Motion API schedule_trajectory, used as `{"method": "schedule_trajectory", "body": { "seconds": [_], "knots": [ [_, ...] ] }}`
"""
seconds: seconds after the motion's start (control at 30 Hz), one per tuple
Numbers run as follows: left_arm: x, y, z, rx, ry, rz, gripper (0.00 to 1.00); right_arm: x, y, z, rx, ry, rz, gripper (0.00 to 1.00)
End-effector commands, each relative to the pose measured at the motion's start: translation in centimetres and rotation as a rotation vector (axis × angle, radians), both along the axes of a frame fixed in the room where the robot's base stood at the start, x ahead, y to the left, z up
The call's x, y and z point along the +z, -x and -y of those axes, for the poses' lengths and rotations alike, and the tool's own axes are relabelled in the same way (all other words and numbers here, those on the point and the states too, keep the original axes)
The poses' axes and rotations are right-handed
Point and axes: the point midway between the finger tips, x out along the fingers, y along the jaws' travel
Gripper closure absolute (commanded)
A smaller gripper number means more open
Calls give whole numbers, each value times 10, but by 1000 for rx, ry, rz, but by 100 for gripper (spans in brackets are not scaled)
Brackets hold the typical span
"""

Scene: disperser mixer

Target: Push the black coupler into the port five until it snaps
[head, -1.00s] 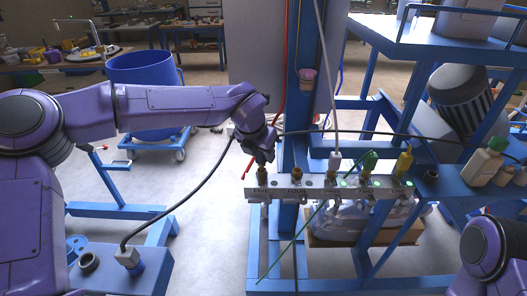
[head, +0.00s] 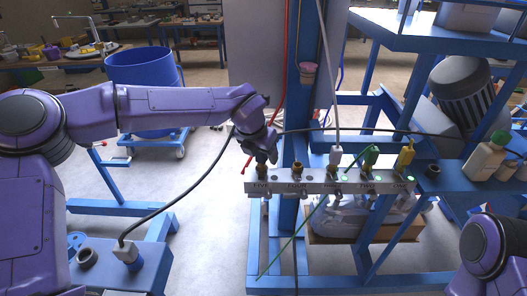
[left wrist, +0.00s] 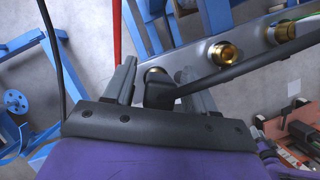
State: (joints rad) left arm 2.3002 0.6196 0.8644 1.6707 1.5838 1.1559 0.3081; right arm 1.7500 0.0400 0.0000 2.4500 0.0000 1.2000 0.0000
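My left gripper (head: 262,153) is over the left end of the port strip (head: 318,188), at the port labelled FIVE. In the left wrist view its two grey fingers (left wrist: 158,78) stand on either side of the black coupler (left wrist: 158,90), whose hose bends off to the right. A brass fitting (left wrist: 153,71) shows just beyond the coupler between the fingertips. In the head view brass of port five (head: 261,170) shows directly under the fingers. Whether the coupler is fully seated is hidden. My right gripper is out of view.
Port four (head: 297,169) is bare brass beside port five. White (head: 336,155), green (head: 370,155) and yellow (head: 406,155) couplers stand on the other ports, with green lights near them. A blue post (head: 299,100) rises behind the strip. Bottles (head: 486,158) stand at right.

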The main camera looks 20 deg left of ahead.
Motion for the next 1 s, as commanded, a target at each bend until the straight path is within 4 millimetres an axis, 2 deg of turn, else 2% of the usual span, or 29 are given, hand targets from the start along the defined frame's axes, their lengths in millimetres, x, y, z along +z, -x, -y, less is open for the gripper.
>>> {"method": "schedule_trajectory", "body": {
  "seconds": [0.37,0.47,0.73,0.83,1.0],
  "knots": [
    [6,2,-1,1,1,3,36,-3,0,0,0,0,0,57],
    [22,8,-2,1,3,6,36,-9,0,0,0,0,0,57],
    [79,32,-8,2,1,3,36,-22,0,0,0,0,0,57],
    [91,37,-9,1,1,2,36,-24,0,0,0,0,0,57],
    [97,39,-10,0,0,0,36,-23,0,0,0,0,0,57]
  ]
}}
